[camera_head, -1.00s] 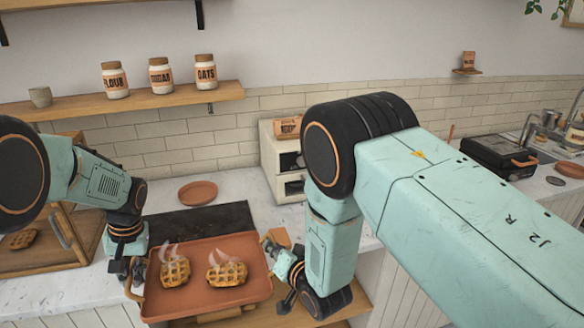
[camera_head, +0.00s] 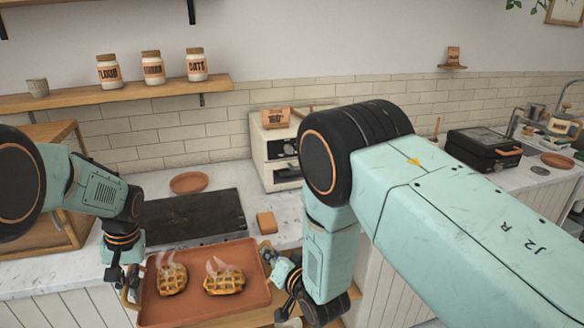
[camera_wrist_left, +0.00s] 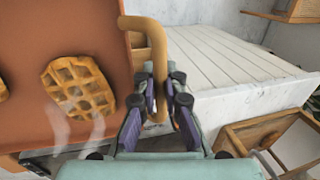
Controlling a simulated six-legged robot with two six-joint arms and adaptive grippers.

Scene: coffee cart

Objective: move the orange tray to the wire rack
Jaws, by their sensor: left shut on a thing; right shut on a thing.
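The orange tray (camera_head: 240,300) is held up in front of the counter, low in the head view. Two steaming waffles, a left one (camera_head: 171,279) and a right one (camera_head: 224,281), lie on it. My left gripper (camera_head: 130,284) is shut on the tray's left handle. In the left wrist view the fingers (camera_wrist_left: 159,108) close around the wooden handle (camera_wrist_left: 155,45), beside the tray floor (camera_wrist_left: 95,30). My right gripper (camera_head: 271,260) is shut at the tray's right side; its handle is mostly hidden. I cannot make out a wire rack.
Behind the tray are a dark griddle plate (camera_head: 195,215), an orange block (camera_head: 267,222), a round orange plate (camera_head: 189,182) and a white oven (camera_head: 275,150). A wooden cabinet (camera_head: 40,225) stands at left, a black grill (camera_head: 482,150) at right.

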